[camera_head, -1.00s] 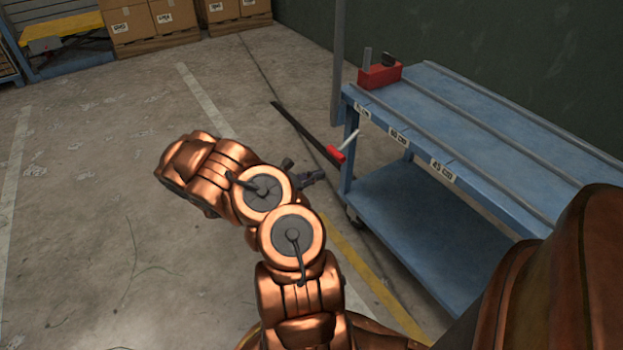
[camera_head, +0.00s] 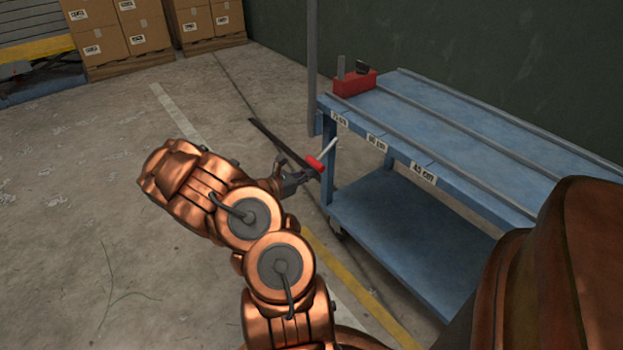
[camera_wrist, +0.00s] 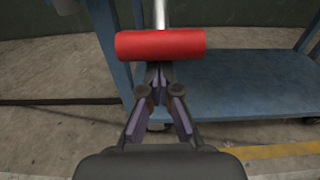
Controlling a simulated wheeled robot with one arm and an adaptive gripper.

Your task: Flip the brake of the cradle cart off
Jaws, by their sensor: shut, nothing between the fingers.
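The cradle cart (camera_head: 400,215) is a blue two-level cart on the right in the head view; its lower shelf (camera_wrist: 235,85) shows in the wrist view. Its brake lever is a light metal rod with a red grip (camera_head: 315,163), sticking out near the cart's left corner post. In the wrist view the red grip (camera_wrist: 160,45) lies crosswise just beyond my fingertips. My gripper (camera_head: 303,174) is shut and empty, with its tips (camera_wrist: 157,68) at the lower edge of the grip. I cannot tell whether they touch it.
A red block-like device (camera_head: 354,83) sits on the cart top's far left corner. A grey post (camera_head: 312,70) stands behind the cart. Stacked boxes (camera_head: 115,35) are at the back left. The floor on the left is clear.

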